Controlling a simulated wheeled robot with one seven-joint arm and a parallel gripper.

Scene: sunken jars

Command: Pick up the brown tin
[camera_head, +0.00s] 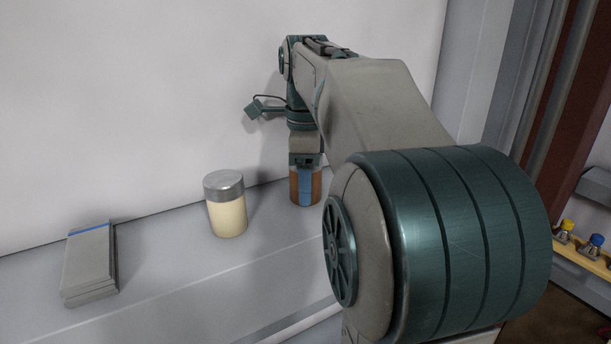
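The brown tin (317,187) stands upright on the grey ledge, near the white wall. My gripper (305,188) points straight down over it from above. A blue upright strip, which looks like one of my fingers, covers the middle of the tin's near side, with brown showing on both sides of it. The other finger is hidden behind the tin. I cannot tell whether the fingers press on the tin or stand a little apart from it. The tin's top is hidden under my gripper.
A cream jar with a grey lid (227,206) stands to the left of the tin. A grey stacked block with a blue edge (89,264) lies farther left. The ledge (160,255) is clear between them. The white wall (130,100) rises close behind.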

